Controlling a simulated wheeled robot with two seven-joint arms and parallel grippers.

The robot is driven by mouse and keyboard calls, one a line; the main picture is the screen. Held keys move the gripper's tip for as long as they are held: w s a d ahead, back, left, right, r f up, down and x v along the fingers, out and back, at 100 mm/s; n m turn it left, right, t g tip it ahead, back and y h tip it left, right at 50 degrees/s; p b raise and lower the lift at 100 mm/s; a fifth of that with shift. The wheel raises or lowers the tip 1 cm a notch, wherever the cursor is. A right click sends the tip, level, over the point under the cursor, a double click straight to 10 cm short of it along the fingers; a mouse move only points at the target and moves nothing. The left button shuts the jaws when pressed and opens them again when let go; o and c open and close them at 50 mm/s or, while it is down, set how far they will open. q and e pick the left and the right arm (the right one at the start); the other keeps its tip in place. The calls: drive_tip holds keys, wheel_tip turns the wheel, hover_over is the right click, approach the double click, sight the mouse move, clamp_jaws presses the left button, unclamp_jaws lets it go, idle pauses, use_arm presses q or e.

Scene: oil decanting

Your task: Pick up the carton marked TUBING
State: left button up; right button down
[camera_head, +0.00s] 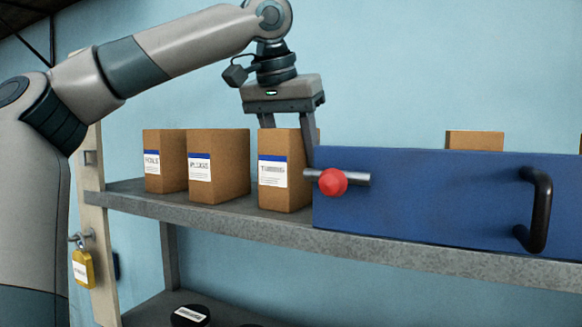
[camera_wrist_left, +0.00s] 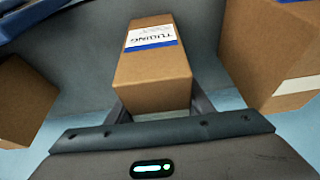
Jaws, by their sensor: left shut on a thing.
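The TUBING carton (camera_head: 285,190) is a brown box with a white and blue label, standing upright on the upper shelf just left of the blue panel. Its label also shows in the left wrist view (camera_wrist_left: 150,40). My left gripper (camera_head: 286,135) comes down from above with one finger on each side of the carton's top and is shut on it. In the left wrist view the carton (camera_wrist_left: 153,80) sits between the fingers. The carton's right side is partly hidden by a finger. My right gripper is not in view.
Two similar cartons (camera_head: 218,165) (camera_head: 164,160) stand to the left on the grey shelf (camera_head: 230,222). A blue panel (camera_head: 440,205) with a black handle (camera_head: 538,210) and a red-knobbed bolt (camera_head: 333,181) is close on the right. Another carton (camera_head: 474,140) shows behind it.

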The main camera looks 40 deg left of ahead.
use_arm(q)
drive_tip(key=shift+r, duration=0.15)
wheel_tip(320, 180, up, 8)
drive_tip(key=shift+r+b, duration=0.15)
drive_tip(key=shift+b, duration=0.7)
drive_tip(key=shift+r, duration=0.95)
